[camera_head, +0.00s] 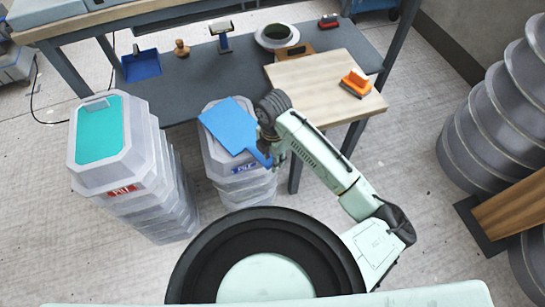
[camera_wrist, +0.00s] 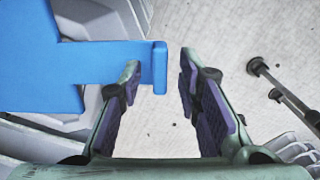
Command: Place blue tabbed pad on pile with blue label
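The blue tabbed pad (camera_head: 228,124) lies over the top of the pile with blue label (camera_head: 232,190), turned askew to it and overhanging its edges. The blue label (camera_head: 244,168) shows on the pile's front. My gripper (camera_head: 268,154) is at the pad's right side, by its tab. In the wrist view, my gripper (camera_wrist: 160,82) is open, its fingers apart. The pad (camera_wrist: 60,60) fills the upper left, and the raised end of its tab (camera_wrist: 160,66) is between the fingertips. The left finger overlaps the tab's neck; I cannot tell whether it touches.
A pile with red label (camera_head: 128,190) and a teal pad (camera_head: 100,128) on top stands to the left. Behind is a grey bench (camera_head: 190,88) with tools and a wooden board (camera_head: 315,85). Large grey round moulds (camera_head: 500,110) are stacked at right.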

